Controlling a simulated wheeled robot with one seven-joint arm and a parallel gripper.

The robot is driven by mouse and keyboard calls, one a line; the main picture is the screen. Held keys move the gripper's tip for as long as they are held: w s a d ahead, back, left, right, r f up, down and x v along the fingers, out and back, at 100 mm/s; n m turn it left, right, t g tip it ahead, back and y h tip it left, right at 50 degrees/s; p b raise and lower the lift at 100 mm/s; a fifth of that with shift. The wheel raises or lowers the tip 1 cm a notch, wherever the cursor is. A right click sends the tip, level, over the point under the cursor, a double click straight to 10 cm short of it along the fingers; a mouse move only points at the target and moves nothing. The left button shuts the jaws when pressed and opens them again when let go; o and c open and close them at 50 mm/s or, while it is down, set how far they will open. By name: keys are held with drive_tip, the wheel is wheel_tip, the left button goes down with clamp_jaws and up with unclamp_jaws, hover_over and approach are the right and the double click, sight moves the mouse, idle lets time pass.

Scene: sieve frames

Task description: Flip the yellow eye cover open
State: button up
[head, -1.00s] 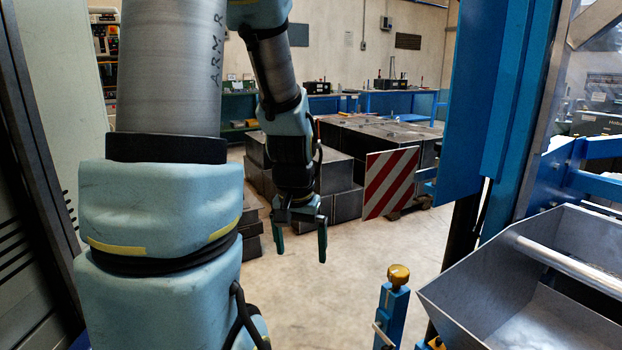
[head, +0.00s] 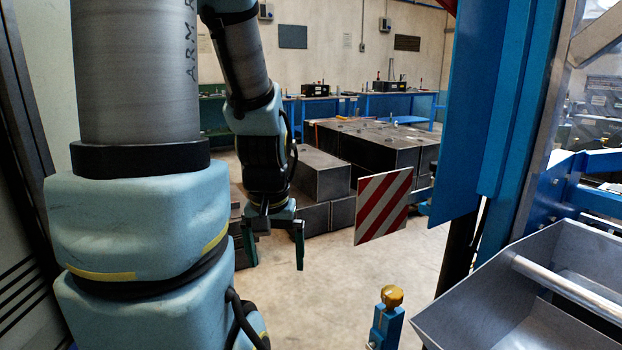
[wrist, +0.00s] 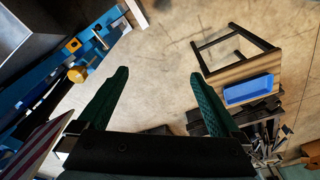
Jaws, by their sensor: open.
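A yellow rounded cap (head: 391,296) sits on top of a blue post (head: 386,328) at the lower right of the head view. It looks like the eye cover, but I cannot make out a hinge. In the wrist view, a yellow round piece (wrist: 77,74) shows at the left beside blue framework. My gripper (head: 275,250) hangs fingers down, to the left of the post and apart from it. In the wrist view my gripper (wrist: 159,74) is open, with only bare floor between its dark green fingers.
A grey metal trough (head: 530,290) stands right of the post, beside a tall blue frame (head: 500,110). A red-and-white striped plate (head: 383,205) sticks out beyond the post. Dark metal blocks (head: 320,175) stand behind my gripper. A stool with a blue tray (wrist: 248,90) shows in the wrist view.

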wheel_tip(320, 180, up, 6)
drive_tip(key=p, duration=0.4)
drive_tip(key=shift+f, duration=0.1)
